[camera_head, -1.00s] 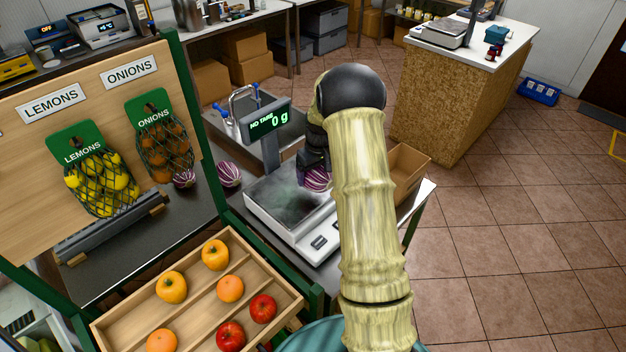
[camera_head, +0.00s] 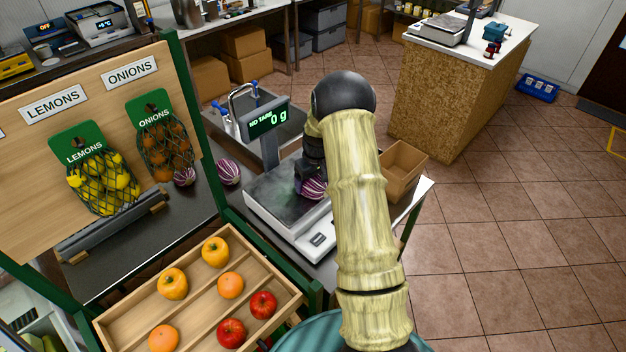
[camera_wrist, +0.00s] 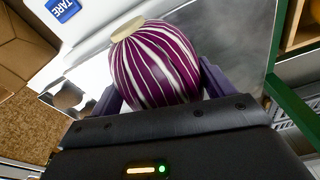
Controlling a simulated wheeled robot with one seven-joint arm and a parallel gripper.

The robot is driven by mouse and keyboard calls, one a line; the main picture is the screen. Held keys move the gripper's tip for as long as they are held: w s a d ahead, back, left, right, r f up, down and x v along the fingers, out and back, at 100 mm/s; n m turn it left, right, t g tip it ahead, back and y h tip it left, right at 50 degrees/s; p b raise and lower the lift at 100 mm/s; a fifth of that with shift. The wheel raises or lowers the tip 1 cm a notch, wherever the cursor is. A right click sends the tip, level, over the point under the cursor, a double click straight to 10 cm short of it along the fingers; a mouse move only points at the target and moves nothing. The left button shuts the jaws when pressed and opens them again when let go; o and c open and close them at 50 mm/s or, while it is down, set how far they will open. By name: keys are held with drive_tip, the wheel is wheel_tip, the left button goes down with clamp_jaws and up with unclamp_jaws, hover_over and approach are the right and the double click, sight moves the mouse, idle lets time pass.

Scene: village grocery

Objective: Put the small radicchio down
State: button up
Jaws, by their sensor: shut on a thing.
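The small radicchio (camera_head: 314,188), purple with white stripes, is in my gripper (camera_head: 306,184), above the right part of the scale's metal plate (camera_head: 275,205). In the wrist view the radicchio (camera_wrist: 155,62) sits between the two fingers, its pale cut end toward the upper left. My gripper (camera_wrist: 160,90) is shut on it. Whether the radicchio touches the plate cannot be told. My arm hides the scale's right side in the head view.
Two other radicchios, one at the mesh bags (camera_head: 185,177) and one beside the scale (camera_head: 229,172), lie on the counter. An open cardboard box (camera_head: 402,172) stands right of the scale. A wooden fruit tray (camera_head: 190,290) is in front, left. The plate's left part is clear.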

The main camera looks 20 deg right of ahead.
drive_tip(key=o, duration=1.1)
drive_tip(key=shift+f, duration=0.1)
drive_tip(key=r, duration=0.4)
drive_tip(key=s+r+b, duration=0.1)
drive_tip(key=r, duration=0.3)
drive_tip(key=r+b, duration=0.1)
drive_tip(key=r, duration=0.3)
drive_tip(key=shift+s+r, duration=0.1)
drive_tip(key=shift+s, duration=0.1)
drive_tip(key=shift+m+t, duration=0.6)
drive_tip(key=shift+m, duration=0.3)
drive_tip(key=s+a+r, duration=0.1)
drive_tip(key=s+a, duration=0.3)
drive_tip(key=s, duration=0.4)
drive_tip(key=s+a, duration=0.5)
drive_tip(key=s, duration=0.4)
drive_tip(key=s+a+r, duration=0.1)
drive_tip(key=s+a, duration=0.4)
drive_tip(key=s, duration=0.3)
drive_tip(key=shift+s+a+r, duration=0.15)
drive_tip(key=shift+r, duration=0.15)
